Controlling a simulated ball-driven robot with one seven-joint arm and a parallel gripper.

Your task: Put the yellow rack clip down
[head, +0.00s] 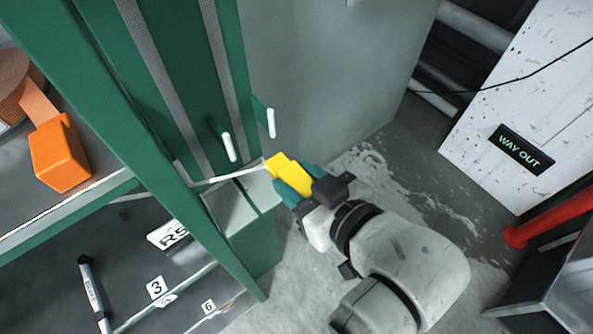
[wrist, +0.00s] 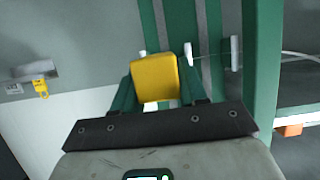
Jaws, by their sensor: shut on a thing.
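The yellow rack clip (head: 287,172) is held between the green fingers of my gripper (head: 293,183) in the head view. It is in front of a green rack frame with grey webbing strips and white pegs. In the wrist view the clip (wrist: 154,78) sits upright between the two green fingers of my gripper (wrist: 155,92), which are shut on it. The clip's far side is hidden. I cannot tell whether it touches the rack.
An orange block (head: 60,153) rests on a grey shelf at left. A marker (head: 93,293) lies lower down. A white WAY OUT panel (head: 480,120) and a red pipe (head: 550,220) stand at right. A yellow padlock (wrist: 41,88) hangs at left in the wrist view.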

